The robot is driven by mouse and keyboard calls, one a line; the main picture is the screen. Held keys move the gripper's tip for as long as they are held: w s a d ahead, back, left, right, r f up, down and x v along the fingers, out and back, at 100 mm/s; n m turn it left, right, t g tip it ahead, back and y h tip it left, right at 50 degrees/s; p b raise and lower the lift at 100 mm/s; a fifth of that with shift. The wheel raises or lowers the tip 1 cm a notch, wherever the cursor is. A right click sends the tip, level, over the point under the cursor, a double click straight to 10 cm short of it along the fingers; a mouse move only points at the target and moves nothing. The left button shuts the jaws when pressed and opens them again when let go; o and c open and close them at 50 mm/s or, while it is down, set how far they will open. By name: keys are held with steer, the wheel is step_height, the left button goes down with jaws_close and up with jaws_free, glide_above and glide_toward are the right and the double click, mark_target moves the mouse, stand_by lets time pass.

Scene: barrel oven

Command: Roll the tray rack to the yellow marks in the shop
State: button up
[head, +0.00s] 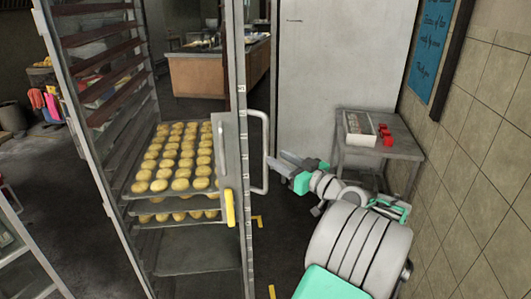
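The tray rack (242,100) is a tall metal frame standing at centre-left in the head view. It holds trays of round golden buns (175,160) at mid-height, with empty slots above. A vertical bar handle (265,150) is on its right side, and a yellow lever (229,207) sits lower on the post. Yellow marks (257,221) show on the floor beside the rack's right side, with another piece near the bottom edge. My gripper (275,157) is just right of the handle, its fingers pointing at it. The fingers look apart with nothing between them; contact with the handle is unclear.
A small grey table (390,143) with a box and red items stands against the tiled wall at right. A large pale cabinet (335,55) is behind the rack. A wood-fronted counter (205,80) is farther back. Another metal frame edge (35,255) is at lower left.

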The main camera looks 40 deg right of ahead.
steer(key=w+p, duration=0.1)
steer(key=w, duration=0.5)
steer(key=shift+w+a, duration=0.15)
steer(key=shift+w, duration=0.25)
steer(key=shift+c, duration=0.2)
jaws_close()
stand_by(0.6)
